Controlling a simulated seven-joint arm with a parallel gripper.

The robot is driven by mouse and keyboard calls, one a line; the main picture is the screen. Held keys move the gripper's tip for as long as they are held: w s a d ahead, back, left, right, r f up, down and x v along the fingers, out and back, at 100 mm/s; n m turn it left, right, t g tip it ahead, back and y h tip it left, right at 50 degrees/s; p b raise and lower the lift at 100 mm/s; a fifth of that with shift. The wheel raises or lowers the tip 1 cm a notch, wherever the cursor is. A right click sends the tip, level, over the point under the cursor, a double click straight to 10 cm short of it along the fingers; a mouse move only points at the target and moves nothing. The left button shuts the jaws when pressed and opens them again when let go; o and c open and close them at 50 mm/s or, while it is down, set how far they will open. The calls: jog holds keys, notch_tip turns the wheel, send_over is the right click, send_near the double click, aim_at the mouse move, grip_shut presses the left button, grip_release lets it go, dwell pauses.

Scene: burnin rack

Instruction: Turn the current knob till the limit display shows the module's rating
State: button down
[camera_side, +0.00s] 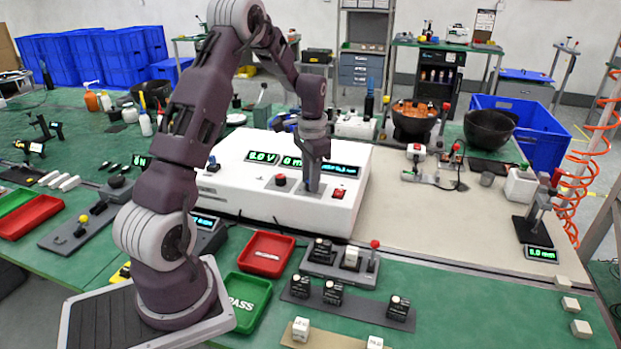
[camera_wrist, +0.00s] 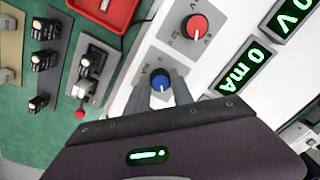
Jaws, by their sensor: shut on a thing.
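The white supply box (camera_side: 235,187) stands on the bench with lit green displays. The limit display (camera_side: 341,169) at the right is too small to read surely. My gripper (camera_side: 314,188) points down at the panel, its fingers shut on the blue knob (camera_wrist: 160,84), one on each side. The gripper hides this knob in the side view. A red knob (camera_wrist: 195,27) with a white pointer sits beside it.
In front lie a red tray (camera_side: 284,243), a green PASS tray (camera_side: 238,316) and a grey strip with dark modules (camera_side: 332,292). A red-knobbed lever (camera_side: 375,245) stands on the fixture.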

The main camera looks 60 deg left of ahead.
jog(key=n, duration=0.5)
jog(key=shift+w+n, duration=0.1)
jog(key=shift+n, duration=0.2)
jog(key=n, duration=0.4)
jog(key=shift+n, duration=0.3)
jog(key=c, duration=1.1)
grip_release()
notch_tip(320, 180, up, 7)
jog(key=shift+w+d+r, duration=0.1)
jog(key=shift+w+d, duration=0.05)
